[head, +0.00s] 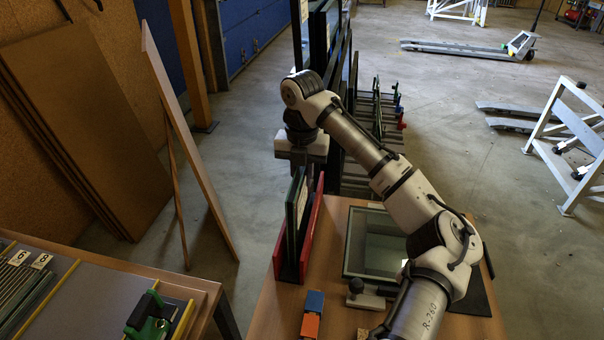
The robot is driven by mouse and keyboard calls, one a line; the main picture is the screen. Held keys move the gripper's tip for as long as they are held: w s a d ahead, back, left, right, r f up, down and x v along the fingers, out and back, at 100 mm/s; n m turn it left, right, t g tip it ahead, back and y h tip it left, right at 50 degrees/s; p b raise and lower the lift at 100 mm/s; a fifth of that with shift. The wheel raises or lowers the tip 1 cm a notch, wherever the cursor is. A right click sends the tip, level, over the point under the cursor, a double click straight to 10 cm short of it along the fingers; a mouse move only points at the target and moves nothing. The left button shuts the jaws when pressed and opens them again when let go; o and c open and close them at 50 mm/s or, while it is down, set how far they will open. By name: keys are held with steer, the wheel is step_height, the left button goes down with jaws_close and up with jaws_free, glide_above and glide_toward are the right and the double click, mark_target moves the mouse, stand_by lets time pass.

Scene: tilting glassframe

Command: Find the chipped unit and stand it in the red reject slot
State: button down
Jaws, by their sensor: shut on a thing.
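My gripper (306,178) points down above the left side of the wooden table, its fingers at the top of an upright dark-framed glass unit (293,222). It is shut on that unit, though the fingers are partly hidden. Another framed glass unit (372,240) lies flat on the table, partly behind my arm.
Blue and orange blocks (313,303) and a black-knobbed tool (357,288) sit on the table (262,318). Tall dark frames (325,45) and a rack with coloured ends (386,112) stand behind. A bench with a green device (152,316) is at left. Boards (80,110) lean beyond.

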steer(key=c, duration=1.2)
jaws_free()
steer(key=shift+c, duration=0.2)
steer(key=shift+f, duration=0.1)
